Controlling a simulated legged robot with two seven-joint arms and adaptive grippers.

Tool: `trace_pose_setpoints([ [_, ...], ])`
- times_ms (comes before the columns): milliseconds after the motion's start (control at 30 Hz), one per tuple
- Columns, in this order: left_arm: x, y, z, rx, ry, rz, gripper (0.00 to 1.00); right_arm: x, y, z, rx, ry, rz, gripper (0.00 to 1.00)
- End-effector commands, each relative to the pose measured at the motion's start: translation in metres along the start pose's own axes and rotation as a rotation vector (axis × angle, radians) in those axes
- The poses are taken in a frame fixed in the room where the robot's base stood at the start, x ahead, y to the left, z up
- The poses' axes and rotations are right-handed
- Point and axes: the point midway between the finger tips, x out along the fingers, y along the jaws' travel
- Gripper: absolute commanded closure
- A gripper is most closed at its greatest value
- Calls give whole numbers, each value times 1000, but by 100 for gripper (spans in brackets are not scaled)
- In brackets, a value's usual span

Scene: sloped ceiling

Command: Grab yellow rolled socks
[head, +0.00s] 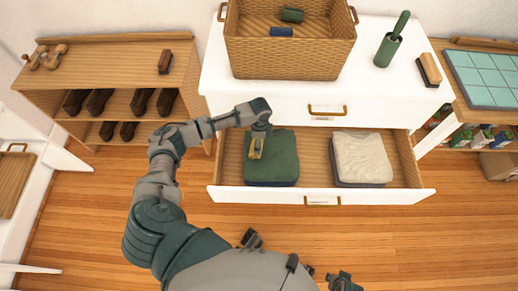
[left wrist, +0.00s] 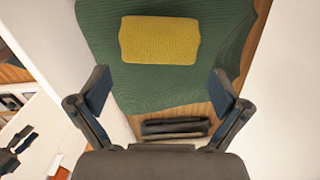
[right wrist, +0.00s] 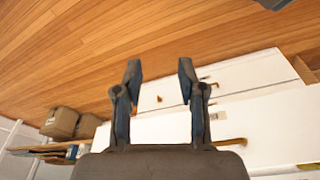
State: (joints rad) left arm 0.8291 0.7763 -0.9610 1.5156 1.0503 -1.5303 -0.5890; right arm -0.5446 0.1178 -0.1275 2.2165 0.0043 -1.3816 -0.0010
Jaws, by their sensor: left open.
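The yellow rolled socks (head: 256,148) lie on a folded dark green cloth (head: 274,166) in the left part of the open drawer (head: 228,195). In the left wrist view the socks (left wrist: 160,40) are whole and in front of my open left gripper (left wrist: 162,84), nothing between its fingers but the view of the green cloth. In the head view my left gripper (head: 260,130) is over the drawer, close above the socks and partly covering them. My right gripper (right wrist: 160,68) is open and empty, pointing over the wooden floor near white furniture.
A folded cream cloth (head: 362,158) lies in the drawer's right part. On the white dresser top stand a wicker basket (head: 290,60), a green lint roller (head: 391,45) and a brush (head: 429,70). A shoe shelf (head: 110,70) is at left. The floor before the drawer is clear.

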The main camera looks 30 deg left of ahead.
Motion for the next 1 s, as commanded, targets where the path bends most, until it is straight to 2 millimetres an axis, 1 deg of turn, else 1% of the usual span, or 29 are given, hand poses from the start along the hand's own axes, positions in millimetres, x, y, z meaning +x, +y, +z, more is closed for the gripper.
trace_pose_setpoints([
  [167, 18, 1, 4, -1, 0, 2, 0, -12, -2, -1, 1, 4, 1, 60],
  [300, 43, 3, 8, -1, -1, 4, 0, -31, -1, -2, 3, 8, 2, 60],
  [400, 53, 3, 6, 0, 0, 2, 0, -42, 0, -1, 3, 10, 2, 60],
  [500, 56, 3, 5, 0, 0, 0, 0, -46, 0, -1, 3, 10, 1, 60],
  [667, 54, 3, 4, 0, -2, -2, 0, -47, 2, -1, 3, 11, -1, 60],
  [700, 54, 3, 4, 0, -2, -2, 3, -47, 2, -1, 3, 11, -1, 60],
  [767, 54, 3, 4, 0, -1, -2, 18, -47, 2, -1, 3, 11, 0, 60],
  [800, 54, 3, 4, 0, -1, -1, 28, -46, 1, -1, 3, 9, 3, 60],
  [867, 55, 2, 5, 0, 0, -1, 43, -46, 0, -2, 3, 8, 3, 60],
  [900, 55, 2, 6, 0, 1, 0, 44, -46, 0, -2, 3, 8, 3, 60],
  [1000, 55, 2, 6, 0, 1, 0, 44, -46, 0, -2, 3, 8, 3, 60],
])
